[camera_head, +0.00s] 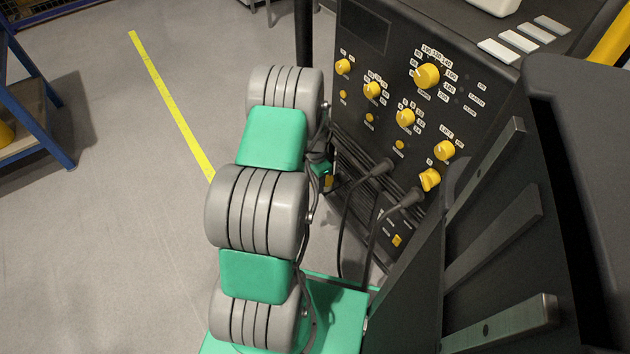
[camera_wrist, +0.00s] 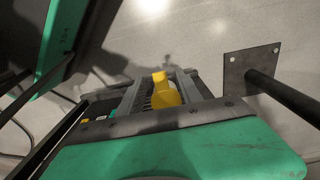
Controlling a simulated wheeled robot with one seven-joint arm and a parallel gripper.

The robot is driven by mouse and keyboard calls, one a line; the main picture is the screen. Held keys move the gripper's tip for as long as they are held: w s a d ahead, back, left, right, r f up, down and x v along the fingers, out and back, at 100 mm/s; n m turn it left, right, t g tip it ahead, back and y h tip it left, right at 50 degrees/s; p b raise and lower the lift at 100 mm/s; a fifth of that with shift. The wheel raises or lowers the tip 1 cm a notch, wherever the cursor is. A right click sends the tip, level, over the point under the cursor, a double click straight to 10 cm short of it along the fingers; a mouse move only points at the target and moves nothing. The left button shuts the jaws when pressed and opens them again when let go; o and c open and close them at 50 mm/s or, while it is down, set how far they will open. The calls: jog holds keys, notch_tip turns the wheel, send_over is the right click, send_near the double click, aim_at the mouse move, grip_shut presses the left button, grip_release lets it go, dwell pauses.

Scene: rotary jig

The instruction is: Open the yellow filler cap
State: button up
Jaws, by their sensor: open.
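A yellow piece (camera_wrist: 165,92) with a raised tab, which looks like the filler cap, shows in the wrist view. It sits between the two grey fingers of my gripper (camera_wrist: 161,78). The fingers are open on either side of it, and I cannot tell whether either one touches it. The dark gripper body hides what lies below the piece. My gripper is not visible in the head view. I cannot tell which yellow part of the head view, if any, is this piece.
A black control panel (camera_head: 372,137) with several yellow knobs (camera_head: 427,76) stands right of my arm. Two plugged cables (camera_head: 378,171) hang from it. A black post (camera_wrist: 284,95) with a foot plate (camera_wrist: 252,73) stands at right in the wrist view.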

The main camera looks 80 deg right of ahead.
jog(key=shift+c, duration=0.3)
grip_shut()
dwell(1.0)
